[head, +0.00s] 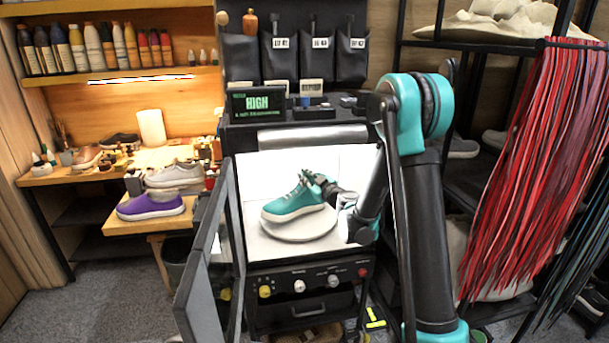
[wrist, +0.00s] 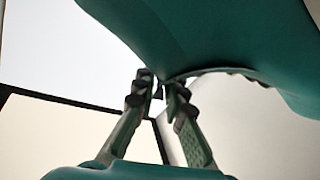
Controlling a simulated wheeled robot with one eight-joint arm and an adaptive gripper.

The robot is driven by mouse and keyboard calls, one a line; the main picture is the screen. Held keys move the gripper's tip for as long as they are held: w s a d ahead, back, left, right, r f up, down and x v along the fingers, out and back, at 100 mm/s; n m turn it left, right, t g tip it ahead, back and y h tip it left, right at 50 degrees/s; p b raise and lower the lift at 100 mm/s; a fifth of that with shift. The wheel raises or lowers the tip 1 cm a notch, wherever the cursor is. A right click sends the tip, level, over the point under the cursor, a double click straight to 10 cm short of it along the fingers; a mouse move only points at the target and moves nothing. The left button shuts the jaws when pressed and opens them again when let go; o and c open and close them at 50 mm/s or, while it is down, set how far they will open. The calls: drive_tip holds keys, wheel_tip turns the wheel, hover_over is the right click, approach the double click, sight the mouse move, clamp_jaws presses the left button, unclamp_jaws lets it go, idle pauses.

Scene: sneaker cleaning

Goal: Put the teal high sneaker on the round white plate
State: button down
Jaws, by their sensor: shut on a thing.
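The teal high sneaker (head: 293,205) has a pale sole and sits over the round white plate (head: 300,229) inside the lit white box, toe to the left. In the head view I cannot tell whether its sole touches the plate or hangs just above it. My gripper (head: 318,182) reaches in from the right, at the sneaker's heel and collar. In the wrist view the fingers of my gripper (wrist: 158,88) close on the edge of the teal sneaker (wrist: 215,40), which fills the top of the picture. The far side of the heel is hidden by my gripper.
The box's open door (head: 212,265) stands at the left front. A control panel (head: 305,285) with knobs runs below the opening. A purple sneaker (head: 151,205) and a grey sneaker (head: 174,174) are on the wooden bench at left. Red laces (head: 530,170) hang at right.

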drive_tip(key=shift+f, duration=0.1)
drive_tip(key=c, duration=1.5)
unclamp_jaws()
drive_tip(key=v, duration=1.2)
